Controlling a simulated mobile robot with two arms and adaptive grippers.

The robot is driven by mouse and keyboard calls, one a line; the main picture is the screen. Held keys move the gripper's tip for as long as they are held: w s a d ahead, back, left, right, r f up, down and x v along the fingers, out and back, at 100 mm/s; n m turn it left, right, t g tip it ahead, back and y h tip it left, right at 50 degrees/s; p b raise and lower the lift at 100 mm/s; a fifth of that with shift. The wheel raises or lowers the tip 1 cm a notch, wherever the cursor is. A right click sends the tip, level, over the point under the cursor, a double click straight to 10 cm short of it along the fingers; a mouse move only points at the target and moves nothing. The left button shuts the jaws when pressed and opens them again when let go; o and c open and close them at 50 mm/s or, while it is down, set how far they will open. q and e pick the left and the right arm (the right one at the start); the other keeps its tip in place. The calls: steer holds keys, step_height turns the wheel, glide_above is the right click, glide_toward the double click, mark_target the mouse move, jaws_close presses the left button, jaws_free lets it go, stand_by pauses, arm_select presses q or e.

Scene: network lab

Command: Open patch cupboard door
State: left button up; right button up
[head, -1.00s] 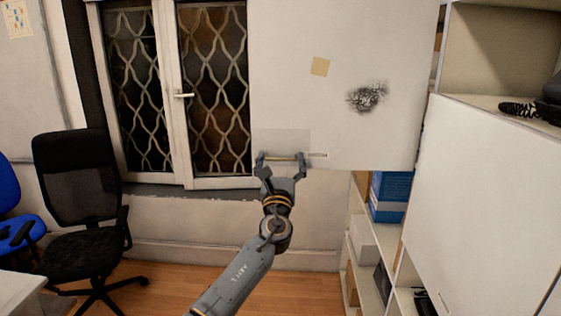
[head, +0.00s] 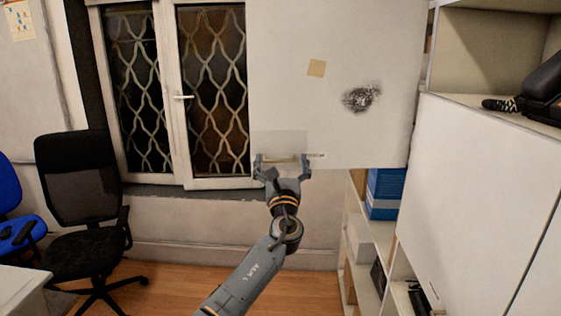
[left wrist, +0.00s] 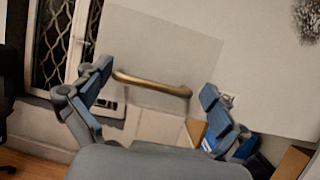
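The patch cupboard door appears to be the large white panel (head: 300,100) in the middle of the head view. It stands swung out from the shelving, in front of the wall and part of the window. It bears a tan square note and a dark scribble. Its brass bar handle (left wrist: 150,84) is near the lower left corner; it also shows in the head view (head: 280,160). My left gripper (head: 282,163) is at the handle, fingers spread wide, one beyond each end of the bar. In the left wrist view, small gaps show between fingers (left wrist: 157,90) and handle. My right gripper is not in view.
Shelving with a blue box (head: 384,195) shows behind the door's right edge. Another white panel (head: 470,190) covers shelves at right, with a dark device (head: 541,88) above. A black office chair (head: 82,205) stands left. Wooden floor (head: 170,287) is clear below my arm.

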arm_select(q)
steer(key=shift+f, duration=0.1)
steer(key=shift+a+f, duration=0.1)
steer(key=v, duration=1.2)
